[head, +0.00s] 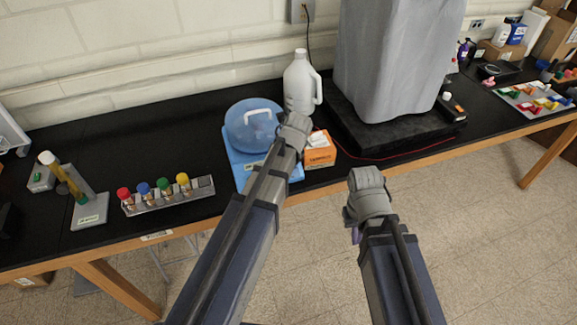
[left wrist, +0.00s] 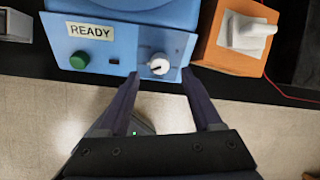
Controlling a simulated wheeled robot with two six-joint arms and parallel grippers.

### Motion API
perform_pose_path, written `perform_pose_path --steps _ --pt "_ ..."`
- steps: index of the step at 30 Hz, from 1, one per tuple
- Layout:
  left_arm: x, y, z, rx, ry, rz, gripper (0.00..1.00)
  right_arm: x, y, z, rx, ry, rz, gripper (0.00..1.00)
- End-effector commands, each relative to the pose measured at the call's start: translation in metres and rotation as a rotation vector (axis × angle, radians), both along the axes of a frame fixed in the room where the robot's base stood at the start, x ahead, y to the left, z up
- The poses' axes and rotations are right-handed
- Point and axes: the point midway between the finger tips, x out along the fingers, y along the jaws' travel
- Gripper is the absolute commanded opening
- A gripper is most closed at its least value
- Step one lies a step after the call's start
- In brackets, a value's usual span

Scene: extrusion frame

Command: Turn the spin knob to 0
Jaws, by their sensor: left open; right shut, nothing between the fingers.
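The spin knob (left wrist: 158,66) is a white dial on the front panel of a blue machine (left wrist: 185,47), seen in the left wrist view. The panel also has a green button (left wrist: 79,60) and a READY label (left wrist: 89,31). In the head view the machine (head: 243,172) has a clear blue dome with a white handle, and my left arm hides part of its front. My left gripper (left wrist: 160,80) is open, its two fingers on either side of the knob and just short of it. My right gripper (head: 357,230) is low, in front of the bench, with its fingertips mostly hidden.
An orange tissue box (head: 319,152) stands right of the machine, and a white jug (head: 299,80) behind it. A rack of colored-cap vials (head: 165,200) is to the left. A grey covered object (head: 395,60) stands at the back right. The floor in front is clear.

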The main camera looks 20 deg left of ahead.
Motion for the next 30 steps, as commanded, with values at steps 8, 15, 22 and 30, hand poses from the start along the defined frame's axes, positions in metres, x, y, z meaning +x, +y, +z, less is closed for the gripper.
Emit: perform_pose_path --steps 8,15,22,30 --pt "0.014 0.007 -0.040 0.000 0.000 0.001 0.66 0.000 0.000 -0.040 0.000 0.000 0.000 0.00" --pt "0.018 0.009 -0.046 0.000 0.000 0.001 0.66 0.000 0.000 -0.046 0.000 0.000 -0.001 0.00" --pt "0.017 0.009 -0.045 0.000 0.000 0.001 0.61 0.000 0.000 -0.045 0.000 0.000 -0.001 0.00" --pt "0.017 0.009 -0.045 0.000 0.000 0.001 0.30 0.000 0.000 -0.045 0.000 0.000 -0.001 0.00"
